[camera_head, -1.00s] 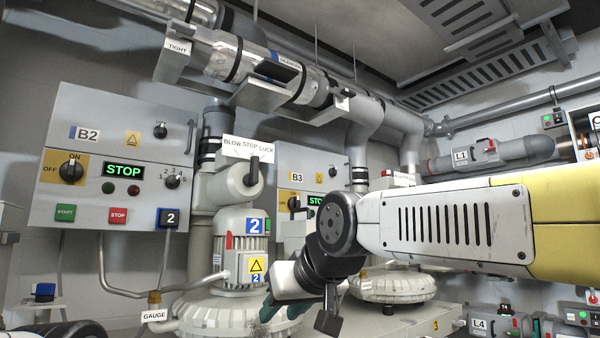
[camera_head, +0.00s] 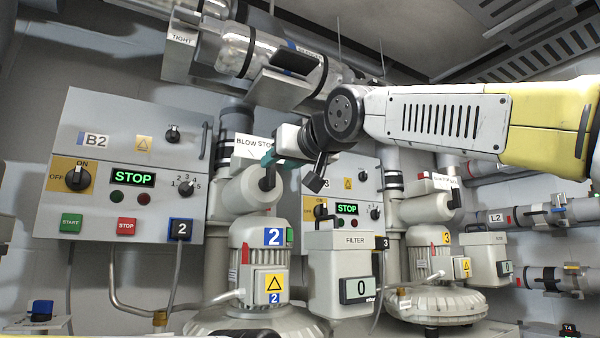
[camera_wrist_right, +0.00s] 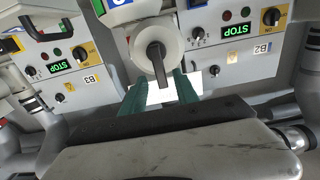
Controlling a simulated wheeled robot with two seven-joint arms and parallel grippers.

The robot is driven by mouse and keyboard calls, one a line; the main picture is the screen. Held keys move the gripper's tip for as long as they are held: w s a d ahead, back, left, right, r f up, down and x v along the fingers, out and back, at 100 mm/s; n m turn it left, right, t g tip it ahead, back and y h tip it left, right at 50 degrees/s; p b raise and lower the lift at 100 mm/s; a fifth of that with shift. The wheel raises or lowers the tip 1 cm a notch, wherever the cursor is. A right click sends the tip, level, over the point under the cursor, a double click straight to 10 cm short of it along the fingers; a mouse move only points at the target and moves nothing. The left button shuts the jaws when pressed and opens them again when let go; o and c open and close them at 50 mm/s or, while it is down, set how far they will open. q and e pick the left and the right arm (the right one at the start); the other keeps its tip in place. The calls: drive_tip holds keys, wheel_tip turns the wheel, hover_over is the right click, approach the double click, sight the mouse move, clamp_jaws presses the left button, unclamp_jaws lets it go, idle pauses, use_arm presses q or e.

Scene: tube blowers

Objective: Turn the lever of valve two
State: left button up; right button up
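Valve two is the pale round valve body (camera_head: 250,192) above the motor marked 2 (camera_head: 265,262), under the BLOW STOP SUCK label (camera_head: 254,145). Its dark lever (camera_head: 267,179) sticks out of the hub; in the right wrist view the lever (camera_wrist_right: 156,56) points toward the gripper. My right gripper (camera_head: 267,160) is at the lever's upper end, partly covering the label. In the right wrist view its two green fingers (camera_wrist_right: 162,80) are apart, with the lever's end between them. I cannot tell whether either finger touches it. My left gripper is not in view.
Panel B2 (camera_head: 92,141), showing STOP, is left of the valve. A filter box (camera_head: 337,243) and a second blower marked 3 (camera_head: 437,262) are to the right. Pipes (camera_head: 240,52) run overhead. My right arm covers part of panel B3 (camera_head: 346,212).

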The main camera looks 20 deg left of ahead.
sight(269, 172)
drive_tip(key=shift+x, duration=1.4)
clamp_jaws()
drive_tip(key=shift+s+a+n, duration=0.1)
drive_tip(key=shift+n, duration=0.2)
drive_tip(key=n, duration=0.2)
drive_tip(key=s+n, duration=0.1)
drive_tip(key=n, duration=0.1)
drive_tip(key=shift+a+f, duration=0.15)
drive_tip(key=shift+a, duration=0.2)
drive_tip(key=shift+s+a+f+n, duration=0.15)
drive_tip(key=shift+s+f+n, duration=0.05)
drive_tip(key=shift+n, duration=0.85)
drive_tip(key=shift+s+a+f+n, duration=0.15)
drive_tip(key=shift+a+f+n, duration=0.05)
drive_tip(key=shift+n, duration=0.85)
